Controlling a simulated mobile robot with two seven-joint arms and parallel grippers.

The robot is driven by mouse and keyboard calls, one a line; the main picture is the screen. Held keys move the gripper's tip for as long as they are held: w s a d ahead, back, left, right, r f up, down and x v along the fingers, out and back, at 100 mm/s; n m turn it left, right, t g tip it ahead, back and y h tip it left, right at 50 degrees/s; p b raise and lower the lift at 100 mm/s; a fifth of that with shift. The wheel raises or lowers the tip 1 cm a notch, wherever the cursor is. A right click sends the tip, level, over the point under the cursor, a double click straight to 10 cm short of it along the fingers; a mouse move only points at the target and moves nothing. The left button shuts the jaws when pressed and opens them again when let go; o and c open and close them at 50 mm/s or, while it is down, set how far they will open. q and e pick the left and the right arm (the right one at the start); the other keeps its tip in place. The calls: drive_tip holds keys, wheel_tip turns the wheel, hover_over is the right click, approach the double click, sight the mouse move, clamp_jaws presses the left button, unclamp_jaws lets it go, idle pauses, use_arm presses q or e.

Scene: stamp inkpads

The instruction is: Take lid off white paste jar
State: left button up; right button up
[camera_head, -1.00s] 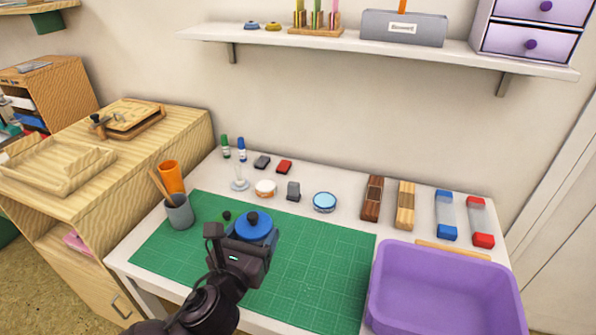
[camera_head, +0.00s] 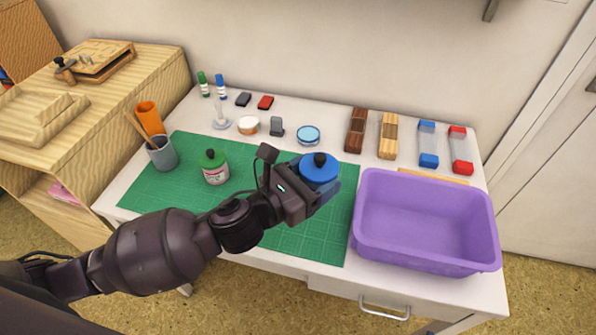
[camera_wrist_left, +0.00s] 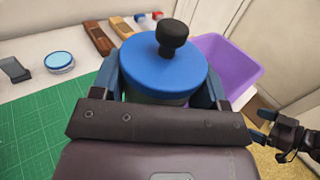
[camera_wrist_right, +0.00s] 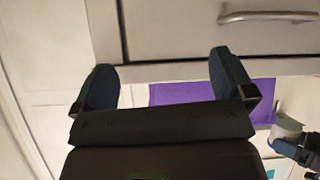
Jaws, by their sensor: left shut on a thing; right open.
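A jar with a blue lid (camera_head: 318,168) and a black knob is held in my left gripper (camera_head: 320,188), above the right part of the green mat. In the left wrist view the blue lid (camera_wrist_left: 163,68) sits on the jar, with the fingers on either side of the pale body (camera_wrist_left: 150,98). The jar body (camera_wrist_right: 286,130) shows pale in the right wrist view. My right gripper (camera_wrist_right: 163,78) is open and empty, in front of the table's drawer front; it is outside the head view. A second jar (camera_head: 216,173), with a green lid, stands on the mat.
A purple bin (camera_head: 425,260) stands right of the mat (camera_head: 145,180). Small pads, blocks and tubes line the table's back. The mat's front is clear.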

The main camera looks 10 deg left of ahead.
drive_tip(key=shift+w+a+r, duration=0.1)
drive_tip(key=shift+w+r, duration=0.05)
drive_tip(key=shift+w, duration=0.05)
drive_tip(key=c, duration=0.5)
drive_tip(key=shift+w+a+r+m+y, duration=0.15)
drive_tip(key=shift+w+r+m+y, duration=0.25)
drive_tip(key=shift+w+r+m, duration=0.3)
drive_tip(key=c, duration=0.4)
wheel_tip(320, 180, up, 39)
drive_tip(key=n+g, duration=1)
drive_tip(key=g, duration=0.1)
hover_over(320, 156)
drive_tip(key=shift+h, duration=0.4)
drive_tip(key=shift+f, duration=5.85)
